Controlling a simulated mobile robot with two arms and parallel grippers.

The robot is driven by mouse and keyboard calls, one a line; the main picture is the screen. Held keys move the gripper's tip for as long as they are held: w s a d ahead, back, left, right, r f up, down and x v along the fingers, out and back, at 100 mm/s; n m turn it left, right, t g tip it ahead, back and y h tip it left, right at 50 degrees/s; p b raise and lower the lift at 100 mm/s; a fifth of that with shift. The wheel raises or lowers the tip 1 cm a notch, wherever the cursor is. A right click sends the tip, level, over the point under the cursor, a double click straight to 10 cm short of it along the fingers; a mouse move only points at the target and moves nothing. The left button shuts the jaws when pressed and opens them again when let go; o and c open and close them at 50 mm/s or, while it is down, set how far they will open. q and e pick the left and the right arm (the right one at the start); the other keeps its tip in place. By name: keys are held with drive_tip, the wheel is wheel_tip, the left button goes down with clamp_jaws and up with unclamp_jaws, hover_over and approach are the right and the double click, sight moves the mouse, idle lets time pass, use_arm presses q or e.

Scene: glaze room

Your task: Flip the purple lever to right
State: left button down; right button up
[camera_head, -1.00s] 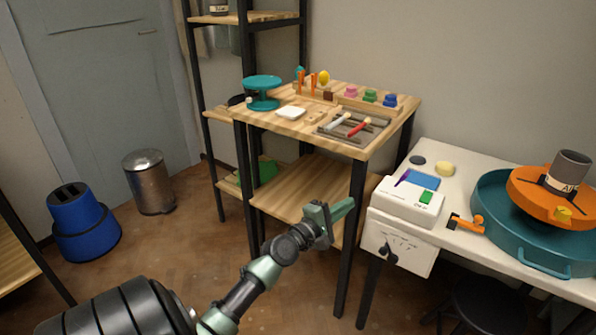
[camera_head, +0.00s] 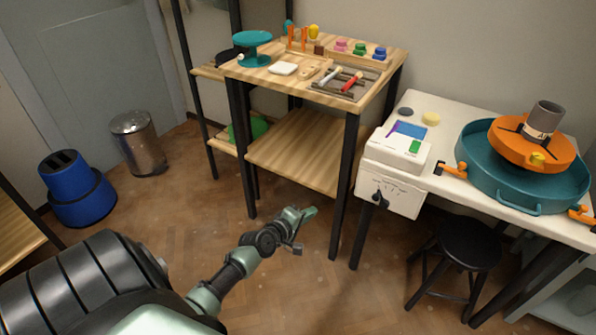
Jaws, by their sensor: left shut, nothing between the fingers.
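The purple lever (camera_head: 391,130) is a thin piece at the left side of the blue panel (camera_head: 409,130) on top of a white box (camera_head: 393,149). It looks slanted, but it is too small for me to tell its exact position. The box stands at the left end of the white table. My left gripper (camera_head: 309,213) is shut and empty. It hangs in front of the wooden workbench, left of the box and lower in the picture, well apart from the lever. My right gripper is not in view.
A green block (camera_head: 415,147) sits on the box beside the blue panel. A teal basin (camera_head: 476,177) with an orange wheel (camera_head: 553,152) stands to the right. A black stool (camera_head: 468,243) stands under the table. The wooden workbench (camera_head: 290,84) carries tools. Floor in front is clear.

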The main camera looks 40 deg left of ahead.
use_arm(q)
drive_tip(key=shift+s+f+m+g, duration=0.3)
drive_tip(key=shift+s+f, duration=0.7)
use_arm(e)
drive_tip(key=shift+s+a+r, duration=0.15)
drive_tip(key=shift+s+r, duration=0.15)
